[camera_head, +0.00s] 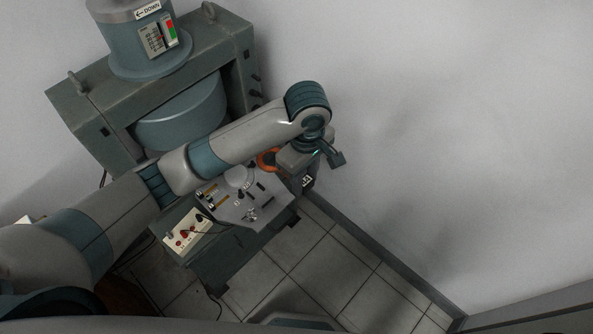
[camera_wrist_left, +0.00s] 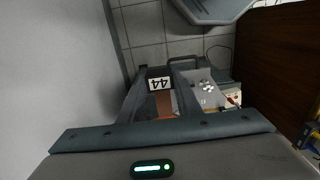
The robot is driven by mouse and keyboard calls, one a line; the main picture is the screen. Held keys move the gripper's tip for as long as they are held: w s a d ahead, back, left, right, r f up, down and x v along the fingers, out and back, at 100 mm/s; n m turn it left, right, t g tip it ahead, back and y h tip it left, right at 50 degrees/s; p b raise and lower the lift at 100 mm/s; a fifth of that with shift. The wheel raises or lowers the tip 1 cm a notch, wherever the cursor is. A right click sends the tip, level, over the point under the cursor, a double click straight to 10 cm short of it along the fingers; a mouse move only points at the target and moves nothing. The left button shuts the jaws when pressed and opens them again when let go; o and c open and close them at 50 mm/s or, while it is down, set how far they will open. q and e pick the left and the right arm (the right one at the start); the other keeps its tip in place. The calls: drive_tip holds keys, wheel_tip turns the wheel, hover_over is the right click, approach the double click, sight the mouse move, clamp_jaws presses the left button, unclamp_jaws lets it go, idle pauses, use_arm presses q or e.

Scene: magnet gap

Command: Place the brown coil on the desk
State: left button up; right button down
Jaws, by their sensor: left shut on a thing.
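The brown coil (camera_head: 268,158) shows as an orange-brown curved piece beside my left gripper (camera_head: 296,170), partly hidden by my arm. In the left wrist view, a brown strip of the coil (camera_wrist_left: 165,104) lies between the two fingers, with a white "44" label (camera_wrist_left: 159,83) close to it. My left gripper is shut on the coil, at the right end of the desk (camera_head: 235,212). I cannot tell whether the coil touches the desk. My right gripper is not in view.
Small parts (camera_head: 250,215) lie on the desk, and a control box (camera_head: 187,236) with red knobs is at its front left. The large grey-green magnet (camera_head: 180,115) stands behind. A bare wall (camera_head: 430,130) rises to the right.

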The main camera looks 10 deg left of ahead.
use_arm(q)
drive_tip(key=shift+a, duration=0.1)
drive_tip(key=s+a+r+m+b, duration=0.1)
drive_tip(key=a+r+m, duration=0.4)
drive_tip(key=a, duration=0.4)
drive_tip(key=s+a+r+m+b, duration=0.1)
drive_tip(key=s+a+r+m, duration=0.1)
drive_tip(key=a+r+m, duration=0.3)
drive_tip(key=a, duration=0.4)
drive_tip(key=shift+r+b, duration=0.3)
drive_tip(key=shift+b, duration=0.1)
